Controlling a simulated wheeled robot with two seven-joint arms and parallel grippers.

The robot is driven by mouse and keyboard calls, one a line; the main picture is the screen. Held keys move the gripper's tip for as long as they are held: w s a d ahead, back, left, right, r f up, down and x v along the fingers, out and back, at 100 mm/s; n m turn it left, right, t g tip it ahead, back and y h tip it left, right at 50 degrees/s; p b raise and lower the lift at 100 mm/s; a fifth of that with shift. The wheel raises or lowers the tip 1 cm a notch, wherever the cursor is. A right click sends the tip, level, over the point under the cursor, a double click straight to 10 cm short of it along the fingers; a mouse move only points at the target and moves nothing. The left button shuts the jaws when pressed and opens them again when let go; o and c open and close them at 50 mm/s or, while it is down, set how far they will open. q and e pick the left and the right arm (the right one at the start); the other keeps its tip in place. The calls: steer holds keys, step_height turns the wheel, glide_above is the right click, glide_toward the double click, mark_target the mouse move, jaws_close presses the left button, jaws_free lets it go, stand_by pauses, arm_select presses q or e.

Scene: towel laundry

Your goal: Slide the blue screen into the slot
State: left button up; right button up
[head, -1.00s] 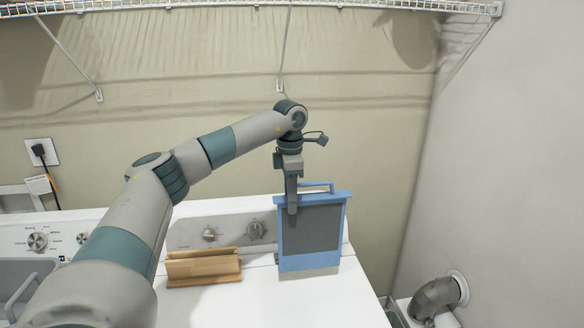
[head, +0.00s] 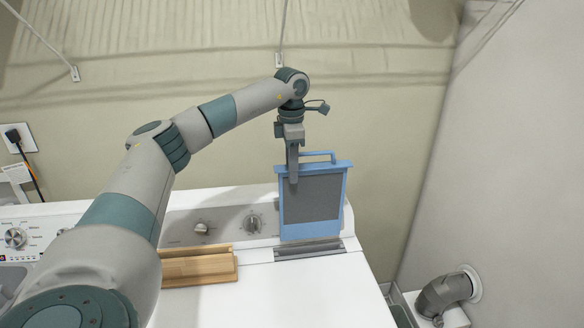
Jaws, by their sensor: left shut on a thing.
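The blue screen (head: 313,198) has a blue frame, a grey mesh panel and a blue handle loop on top. My left gripper (head: 293,178) points down and is shut on the screen's top edge, left of the handle. The screen hangs upright. The slot (head: 309,250) is a dark grey strip in the white machine top. The screen's lower edge shows just above and behind the slot in the picture; I cannot tell its exact height. My right gripper is not in view.
A wooden holder (head: 198,268) stands on the white machine top (head: 290,300), left of the slot. A control panel with knobs (head: 253,223) runs along the back. A grey vent pipe (head: 445,294) is at the lower right. The machine top in front is clear.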

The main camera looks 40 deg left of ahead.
mark_target(292, 191)
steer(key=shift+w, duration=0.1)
